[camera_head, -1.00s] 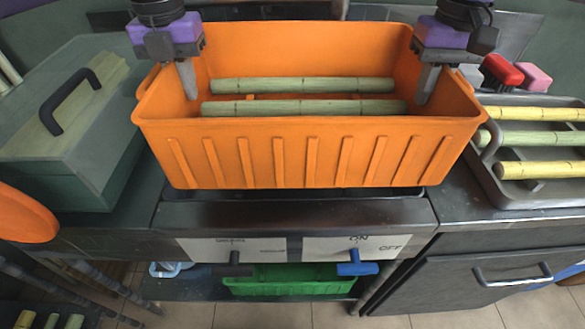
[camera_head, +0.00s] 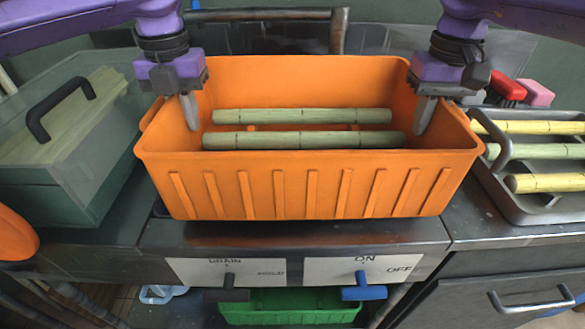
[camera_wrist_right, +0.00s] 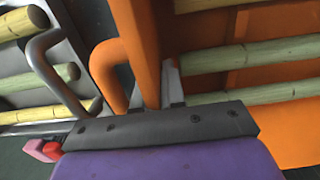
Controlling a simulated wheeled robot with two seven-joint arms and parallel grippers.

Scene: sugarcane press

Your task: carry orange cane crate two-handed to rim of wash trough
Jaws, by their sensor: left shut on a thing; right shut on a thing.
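The orange crate (camera_head: 310,192) sits in the middle of the head view, over the metal wash trough unit (camera_head: 300,237). Two green cane pieces, a front one (camera_head: 303,140) and a back one (camera_head: 303,116), lie inside it. My left gripper (camera_head: 190,110) is shut on the crate's left end wall. My right gripper (camera_head: 425,113) is shut on its right end wall. In the right wrist view, a finger (camera_wrist_right: 171,82) lies along the inside of the orange wall (camera_wrist_right: 138,45), beside the crate's handle (camera_wrist_right: 108,72). The crate hides the trough basin, and I cannot tell whether it touches the rim.
A lidded box (camera_head: 65,150) with a dark handle stands at left. A metal tray (camera_head: 520,205) of yellow and green canes is close at right, with red (camera_head: 505,78) and pink (camera_head: 537,92) objects behind. DRAIN and ON/OFF levers (camera_head: 363,291) are in front, above a green crate (camera_head: 290,306).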

